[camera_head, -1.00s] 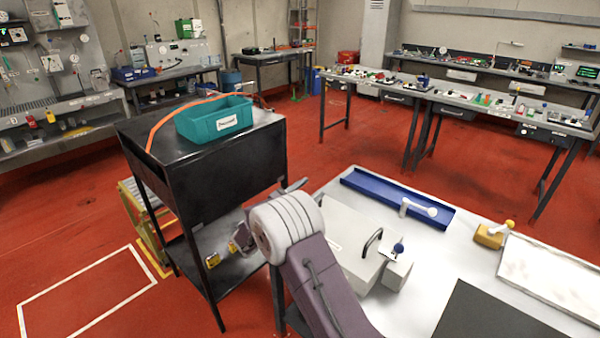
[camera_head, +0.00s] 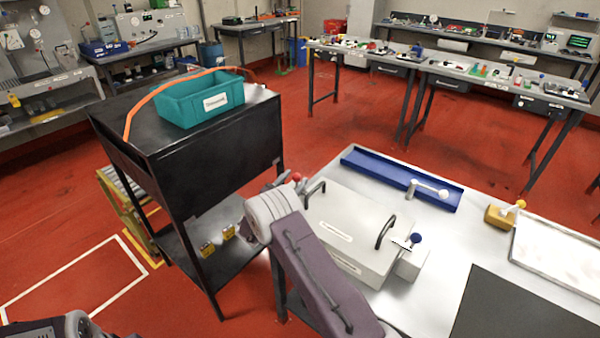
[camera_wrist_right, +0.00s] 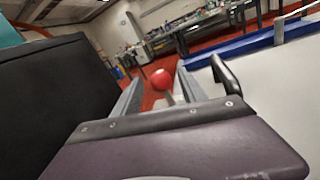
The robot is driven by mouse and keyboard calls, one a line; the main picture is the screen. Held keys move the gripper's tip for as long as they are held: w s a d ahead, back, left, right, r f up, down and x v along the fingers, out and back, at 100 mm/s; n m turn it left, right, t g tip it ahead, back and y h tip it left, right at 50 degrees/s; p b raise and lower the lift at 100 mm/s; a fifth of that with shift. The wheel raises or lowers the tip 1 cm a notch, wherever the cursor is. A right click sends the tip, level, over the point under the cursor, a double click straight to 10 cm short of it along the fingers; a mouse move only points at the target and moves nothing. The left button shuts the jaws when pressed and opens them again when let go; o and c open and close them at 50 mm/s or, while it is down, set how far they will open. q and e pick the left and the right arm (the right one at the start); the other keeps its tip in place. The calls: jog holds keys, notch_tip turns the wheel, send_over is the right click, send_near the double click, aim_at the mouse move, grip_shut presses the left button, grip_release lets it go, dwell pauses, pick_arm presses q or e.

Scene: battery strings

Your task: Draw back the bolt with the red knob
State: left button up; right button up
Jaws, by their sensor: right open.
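The red knob (camera_head: 297,176) shows at the left end of a pale grey box (camera_head: 325,220) on the bench, just beyond my right wrist. My right gripper (camera_head: 283,183) is beside it, partly hidden by my own wrist. In the right wrist view the red knob (camera_wrist_right: 162,79) appears between the two open fingers (camera_wrist_right: 156,90), near their tips; I cannot tell if either finger touches it. A pale stem shows under the knob; the rest of the bolt is hidden. My left gripper is not visible.
The box has two dark handles (camera_head: 385,232). A blue knob (camera_head: 416,238) stands at its right end. A blue tray (camera_head: 360,160) lies behind. A black cabinet (camera_head: 210,170) with a teal bin (camera_head: 180,103) stands close on the left.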

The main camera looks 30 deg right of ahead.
jog(key=x, duration=0.4)
jog(key=shift+s+d+r, duration=0.1)
jog(key=shift+r, duration=0.05)
jog(key=shift+w+d, duration=0.2)
jog(key=shift+w, duration=0.05)
jog(key=shift+s, duration=0.1)
grip_shut()
dwell(0.9)
